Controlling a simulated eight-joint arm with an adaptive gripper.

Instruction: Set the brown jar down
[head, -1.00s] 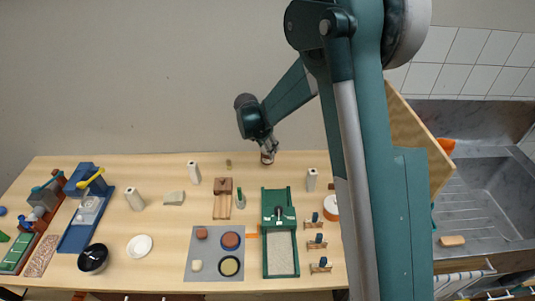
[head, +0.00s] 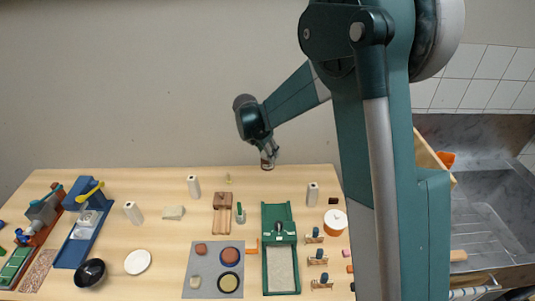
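My gripper (head: 268,152) points down at the back edge of the table, right of the middle. Its fingers are closed around a small brown jar (head: 267,164) with a paler band. The jar looks upright. It lies against the line of the table's back edge, so I cannot tell whether its base touches the table (head: 290,181).
A green tray unit (head: 281,228), a brown wooden block (head: 223,201) and a grey mat (head: 200,270) with several round pieces stand in front. A black bowl (head: 90,272) and white plate (head: 138,262) are at left. The back strip is mostly clear.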

